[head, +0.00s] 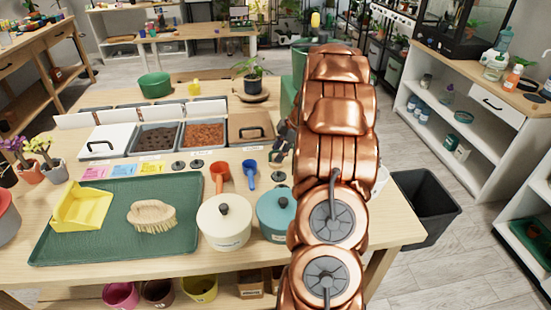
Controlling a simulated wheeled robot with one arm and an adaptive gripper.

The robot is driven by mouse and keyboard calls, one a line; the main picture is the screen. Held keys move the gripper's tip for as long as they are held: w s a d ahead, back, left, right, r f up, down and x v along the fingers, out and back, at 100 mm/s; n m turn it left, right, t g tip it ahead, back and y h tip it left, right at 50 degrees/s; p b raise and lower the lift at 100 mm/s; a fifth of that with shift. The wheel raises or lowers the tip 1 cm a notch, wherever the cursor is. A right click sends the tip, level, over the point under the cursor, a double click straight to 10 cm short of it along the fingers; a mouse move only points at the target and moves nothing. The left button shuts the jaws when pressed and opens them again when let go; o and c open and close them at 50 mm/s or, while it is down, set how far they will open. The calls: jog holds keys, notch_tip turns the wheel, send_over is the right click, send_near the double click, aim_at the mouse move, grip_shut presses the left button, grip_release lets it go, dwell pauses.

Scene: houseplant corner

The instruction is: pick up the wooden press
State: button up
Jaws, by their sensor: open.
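I cannot clearly make out a wooden press; my copper-coloured arm hides part of the table's right side. My gripper (281,143) shows as small dark fingers at the left edge of the arm, over the table near the wooden-lidded bin (250,127). It is open, and nothing shows between its fingers. Much of it is hidden behind the arm.
On the table (150,262) are a green tray (95,225) with a yellow dustpan (82,207) and brush (152,215), a cream pot (224,222), a teal pot (275,212), red and blue scoops and soil bins. A black bin (428,205) stands right.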

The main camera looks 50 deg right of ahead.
jog(key=shift+a+f, duration=0.1)
jog(key=shift+f, duration=0.15)
jog(key=shift+c, duration=0.3)
grip_shut()
jog(key=shift+w, duration=0.1)
